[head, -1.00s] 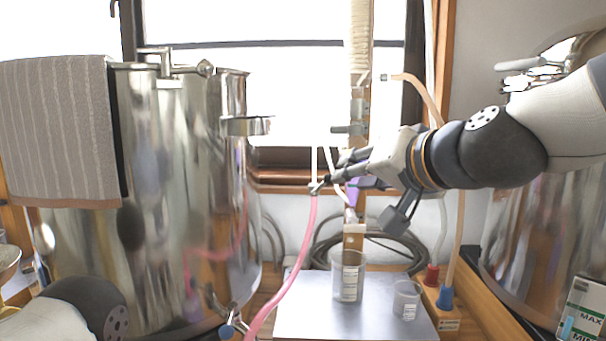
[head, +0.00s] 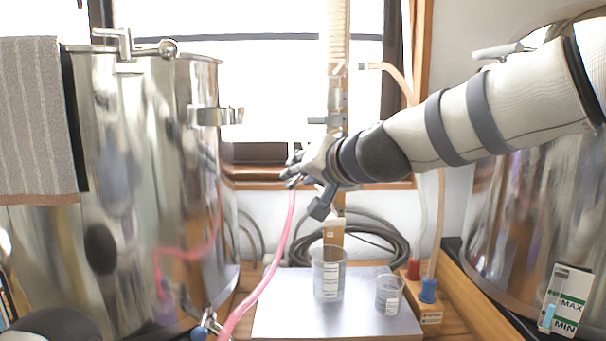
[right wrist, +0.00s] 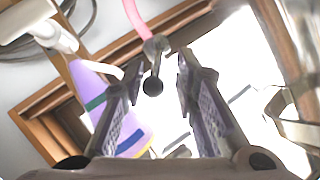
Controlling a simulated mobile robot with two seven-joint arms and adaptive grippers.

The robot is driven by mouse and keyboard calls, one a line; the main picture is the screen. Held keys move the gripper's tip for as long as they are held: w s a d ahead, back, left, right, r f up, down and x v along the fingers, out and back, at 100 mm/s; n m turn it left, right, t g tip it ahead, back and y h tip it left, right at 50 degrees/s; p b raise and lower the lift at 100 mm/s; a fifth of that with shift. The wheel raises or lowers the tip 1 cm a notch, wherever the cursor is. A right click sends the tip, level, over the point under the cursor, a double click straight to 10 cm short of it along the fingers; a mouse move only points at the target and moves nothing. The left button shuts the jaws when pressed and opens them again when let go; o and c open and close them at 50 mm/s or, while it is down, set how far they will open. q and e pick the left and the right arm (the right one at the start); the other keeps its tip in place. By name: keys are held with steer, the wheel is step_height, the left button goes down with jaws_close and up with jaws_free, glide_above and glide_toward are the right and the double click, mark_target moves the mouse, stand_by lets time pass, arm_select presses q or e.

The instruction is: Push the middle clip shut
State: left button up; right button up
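In the right wrist view a small metal fitting with a lever and dark ball end (right wrist: 154,72) sits at the end of the pink hose (right wrist: 136,18). I cannot tell if it is the middle clip. My right gripper (right wrist: 158,62) is open, with one finger on each side of this fitting and visible gaps. In the head view my right gripper (head: 288,178) is at the top of the pink hose (head: 270,272), in front of the window sill. A metal clip (head: 326,120) holds the upright column above it.
A large steel vessel (head: 140,220) with a side bracket (head: 215,116) stands left. Another steel vessel (head: 515,205) stands right. A larger beaker (head: 328,274) and a smaller one (head: 389,294) stand on a grey plate (head: 285,318). A purple cone (right wrist: 95,92) is beside my right fingers.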

jaws_close()
steer(key=shift+d+f+m+t+y+b, duration=0.35)
steer(key=shift+m+y+b, duration=0.2)
steer(key=shift+m, duration=0.25)
steer(key=shift+o, duration=0.4)
jaws_free()
steer(key=v, duration=1.2)
